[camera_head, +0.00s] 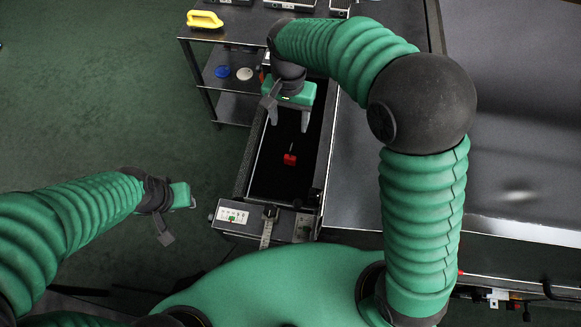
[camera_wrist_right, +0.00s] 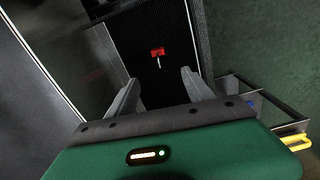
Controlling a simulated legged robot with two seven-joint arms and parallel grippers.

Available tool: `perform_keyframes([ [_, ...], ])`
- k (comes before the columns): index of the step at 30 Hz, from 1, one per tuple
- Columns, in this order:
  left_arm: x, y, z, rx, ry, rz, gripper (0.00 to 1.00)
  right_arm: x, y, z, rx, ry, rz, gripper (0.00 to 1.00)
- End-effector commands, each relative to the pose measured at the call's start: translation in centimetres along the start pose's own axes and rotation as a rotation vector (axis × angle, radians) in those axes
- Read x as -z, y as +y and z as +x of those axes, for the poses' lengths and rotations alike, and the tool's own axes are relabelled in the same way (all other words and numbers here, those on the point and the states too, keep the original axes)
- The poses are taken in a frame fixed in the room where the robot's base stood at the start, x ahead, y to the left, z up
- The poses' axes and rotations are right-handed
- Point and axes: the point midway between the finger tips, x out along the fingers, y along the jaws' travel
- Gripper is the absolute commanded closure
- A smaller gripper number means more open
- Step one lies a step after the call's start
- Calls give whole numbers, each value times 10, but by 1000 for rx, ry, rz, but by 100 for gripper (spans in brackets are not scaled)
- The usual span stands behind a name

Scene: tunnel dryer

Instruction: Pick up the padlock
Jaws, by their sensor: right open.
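The red padlock (camera_head: 289,159) lies on the dark floor of a long, narrow, black-lined trough (camera_head: 262,180). In the right wrist view the padlock (camera_wrist_right: 158,52) shows a red body with a thin pale part pointing toward my gripper. My right gripper (camera_head: 289,118) is open and empty, above the trough and on its far side from the padlock. In the wrist view its two fingers (camera_wrist_right: 159,80) are spread, with the padlock beyond them, apart from both. My left gripper (camera_head: 186,199) hangs over the green floor at the left; its fingers are too small to judge.
The trough's side walls stand close around the padlock. A labelled control panel (camera_head: 232,215) sits at its near end. A wide metal surface (camera_head: 350,170) lies to the right. A shelf rack at the back holds a yellow-handled item (camera_head: 204,19) and blue (camera_head: 222,72) and white discs (camera_head: 244,74).

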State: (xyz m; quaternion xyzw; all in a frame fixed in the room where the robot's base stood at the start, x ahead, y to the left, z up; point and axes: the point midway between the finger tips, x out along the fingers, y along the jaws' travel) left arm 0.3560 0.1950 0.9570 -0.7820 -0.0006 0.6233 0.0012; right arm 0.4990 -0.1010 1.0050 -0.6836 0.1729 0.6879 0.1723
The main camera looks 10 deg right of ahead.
Motion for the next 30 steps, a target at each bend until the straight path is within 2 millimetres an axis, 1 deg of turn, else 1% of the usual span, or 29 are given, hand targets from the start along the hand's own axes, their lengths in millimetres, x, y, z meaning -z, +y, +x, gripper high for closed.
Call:
perform_keyframes([
  [1, -4, 0, 18, 0, 0, -1, 64, 0, 0, 18, 2, 2, -1, 40],
  [2, -5, 0, 20, 0, 0, -1, 64, 0, 0, 19, 2, 2, -1, 40],
  [5, -4, 0, 20, 0, 1, -1, 64, 0, 2, 23, 2, 0, -1, 40],
  [7, -4, 0, 18, 0, 1, -1, 64, 0, 2, 32, 1, -2, -1, 40],
  [8, -4, 0, 19, 0, 1, -1, 64, 0, 3, 39, 0, -4, -1, 40],
  [15, -5, 0, 22, 0, 1, 0, 64, 0, 3, 102, -1, -5, 0, 40],
  [18, -5, 0, 23, 0, 1, 0, 64, 0, 2, 122, -1, -2, -1, 40],
  [23, -5, 0, 23, 0, 1, 0, 64, 0, 2, 138, 1, -1, -1, 40],
  [30, -5, 0, 22, 0, 1, -1, 64, -3, 5, 179, 0, -2, 0, 40],
])
